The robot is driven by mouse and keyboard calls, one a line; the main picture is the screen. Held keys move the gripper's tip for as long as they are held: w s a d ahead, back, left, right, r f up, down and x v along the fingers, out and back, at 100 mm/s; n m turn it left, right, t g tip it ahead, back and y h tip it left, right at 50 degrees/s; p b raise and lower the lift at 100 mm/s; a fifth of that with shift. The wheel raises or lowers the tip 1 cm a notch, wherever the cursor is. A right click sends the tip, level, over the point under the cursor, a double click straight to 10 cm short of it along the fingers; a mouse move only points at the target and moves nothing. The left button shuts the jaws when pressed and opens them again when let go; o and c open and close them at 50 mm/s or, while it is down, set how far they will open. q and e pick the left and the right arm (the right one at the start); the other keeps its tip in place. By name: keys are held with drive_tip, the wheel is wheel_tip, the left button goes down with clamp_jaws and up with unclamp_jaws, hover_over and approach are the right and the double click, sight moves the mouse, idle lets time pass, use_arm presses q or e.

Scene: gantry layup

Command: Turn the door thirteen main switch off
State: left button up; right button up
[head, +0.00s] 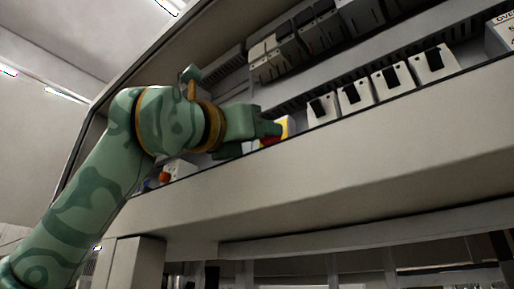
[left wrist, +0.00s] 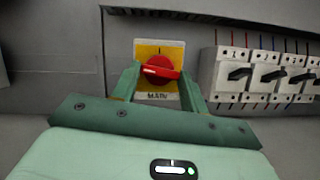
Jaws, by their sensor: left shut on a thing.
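The main switch is a red rotary knob on a yellow plate marked "MAIN"; it shows in the left wrist view (left wrist: 158,68), with its red handle lying nearly level across the plate. In the head view the yellow plate and red knob (head: 283,130) are partly hidden behind my left gripper. My left gripper (head: 272,131) reaches into the cabinet, and its two green fingers (left wrist: 158,85) stand either side of the knob, shut on it. My right gripper is not in view.
A row of white breakers with black levers (head: 355,94) stands right of the switch. Darker modules (head: 300,38) sit on the rail above. An orange-red button (head: 164,177) is below left. The cabinet's lower edge (head: 300,165) runs under my gripper.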

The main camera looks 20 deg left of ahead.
use_arm(q)
drive_tip(key=shift+d+n+t+y+b, duration=0.1)
drive_tip(key=shift+n+t+y+b, duration=0.25)
drive_tip(key=shift+n+y, duration=0.65)
drive_tip(key=shift+n+h, duration=0.3)
drive_tip(key=shift+n, duration=0.2)
drive_tip(key=o, duration=1)
drive_tip(key=shift+s, duration=0.1)
drive_tip(key=shift+s+f+b, duration=0.15)
drive_tip(key=shift+s+b, duration=0.1)
drive_tip(key=shift+b, duration=0.05)
drive_tip(key=b+v, duration=0.2)
drive_tip(key=v, duration=1.3)
drive_tip(key=shift+s+f, duration=0.1)
drive_tip(key=shift+s, duration=0.2)
